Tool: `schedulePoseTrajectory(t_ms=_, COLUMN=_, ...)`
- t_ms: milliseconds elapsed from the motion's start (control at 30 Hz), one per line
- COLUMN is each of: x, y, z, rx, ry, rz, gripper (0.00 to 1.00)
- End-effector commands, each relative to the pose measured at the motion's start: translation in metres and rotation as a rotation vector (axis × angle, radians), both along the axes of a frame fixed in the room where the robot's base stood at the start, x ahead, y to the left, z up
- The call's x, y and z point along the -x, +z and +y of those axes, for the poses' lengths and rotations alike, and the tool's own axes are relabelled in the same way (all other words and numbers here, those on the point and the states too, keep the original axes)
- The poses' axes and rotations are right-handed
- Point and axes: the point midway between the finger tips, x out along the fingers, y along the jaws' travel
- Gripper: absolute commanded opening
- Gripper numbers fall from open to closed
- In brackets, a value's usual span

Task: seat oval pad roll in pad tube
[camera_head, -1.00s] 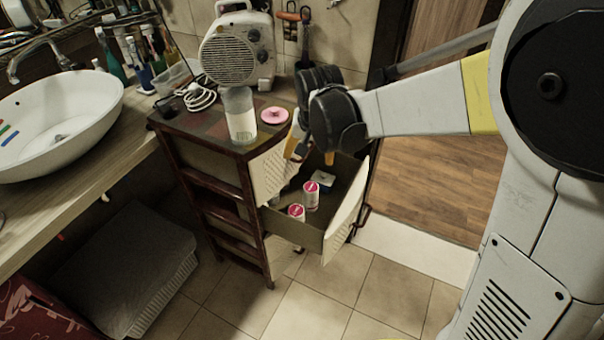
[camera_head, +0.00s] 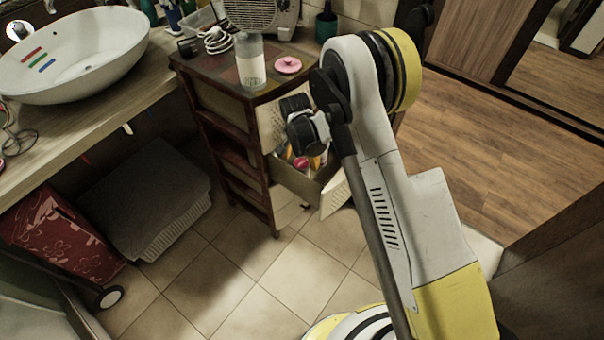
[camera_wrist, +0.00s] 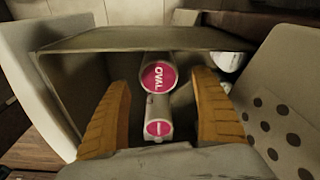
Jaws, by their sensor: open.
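The oval pad roll (camera_wrist: 158,76), white with a pink end marked OVAL, stands in the open drawer (camera_head: 288,182) between my gripper's orange fingers in the wrist view. My gripper (camera_wrist: 160,112) is open, with visible space on both sides of the rolls; I cannot tell any contact. A second pink-ended roll (camera_wrist: 158,128) is nearer the wrist camera, also between the fingers. In the head view my gripper (camera_head: 310,160) is down in the drawer, and a pink roll end (camera_head: 300,163) shows beside it. The clear pad tube (camera_head: 250,62) stands upright on the cabinet top, with white contents low inside.
A pink round lid (camera_head: 288,65) lies right of the tube. A heater (camera_head: 262,12) and a coiled white cable (camera_head: 217,40) are behind. Another white item (camera_wrist: 230,62) is at the drawer's right in the wrist view. Drawer walls stand close around my fingers.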

Motion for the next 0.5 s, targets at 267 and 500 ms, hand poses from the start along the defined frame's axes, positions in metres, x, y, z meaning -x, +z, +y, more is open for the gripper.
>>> schedulePoseTrajectory(t_ms=267, x=-0.001, y=-0.033, z=-0.001, rx=-0.001, ry=0.000, rz=0.000, gripper=0.76)
schedulePoseTrajectory(t_ms=500, x=-0.003, y=-0.067, z=-0.003, rx=-0.001, ry=0.000, rz=0.000, gripper=0.76)
